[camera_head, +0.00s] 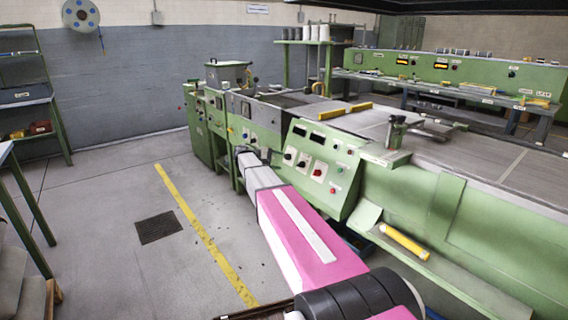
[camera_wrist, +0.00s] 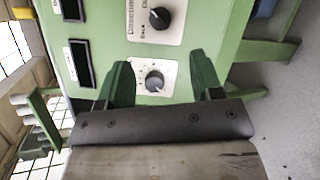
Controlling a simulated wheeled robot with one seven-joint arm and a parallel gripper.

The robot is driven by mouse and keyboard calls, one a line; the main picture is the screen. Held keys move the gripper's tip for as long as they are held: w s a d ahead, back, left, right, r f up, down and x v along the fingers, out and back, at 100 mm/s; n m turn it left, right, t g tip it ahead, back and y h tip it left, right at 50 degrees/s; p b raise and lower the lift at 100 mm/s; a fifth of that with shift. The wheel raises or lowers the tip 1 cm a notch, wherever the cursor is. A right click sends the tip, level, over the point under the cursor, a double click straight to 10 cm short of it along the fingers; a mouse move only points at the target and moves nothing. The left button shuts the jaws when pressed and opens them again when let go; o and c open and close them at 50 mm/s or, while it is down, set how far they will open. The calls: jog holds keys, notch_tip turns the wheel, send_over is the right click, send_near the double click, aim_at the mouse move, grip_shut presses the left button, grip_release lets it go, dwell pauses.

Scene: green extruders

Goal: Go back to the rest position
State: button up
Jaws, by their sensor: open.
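My gripper (camera_wrist: 162,76) is open in the wrist view, with two dark green fingers spread apart and nothing held. A black knob on a white plate (camera_wrist: 154,83) shows between the fingers; I cannot tell whether they touch it. In the head view my gripper (camera_head: 250,152) is at the end of my outstretched pink and grey arm, close to the front of the green extruder (camera_head: 440,195). The fingertips are too small to make out there.
A sloped control panel (camera_head: 325,165) with knobs and buttons stands right of my arm. A second knob (camera_wrist: 160,18) and dark displays (camera_wrist: 80,62) show in the wrist view. A yellow floor line (camera_head: 200,230) and grate (camera_head: 159,227) lie on clear floor at left.

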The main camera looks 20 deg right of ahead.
jog(key=shift+a, duration=0.15)
jog(key=s+a+f+m+y, duration=0.15)
jog(key=s+f+y, duration=0.25)
jog(key=s+f, duration=0.45)
jog(key=s+a+f+y, duration=0.3)
jog(key=s+f+y, duration=0.15)
jog(key=s, duration=0.75)
jog(key=s+a+f+m+y, duration=0.1)
jog(key=s+a+f+y, duration=0.1)
jog(key=s, duration=0.5)
jog(key=s+a+f+m+t+y, duration=0.1)
jog(key=s+a+f+y, duration=0.2)
jog(key=s+a, duration=0.3)
jog(key=shift+s+a+f+m+y, duration=0.15)
jog(key=shift+s+a+m+y, duration=0.2)
jog(key=shift+s+y, duration=0.3)
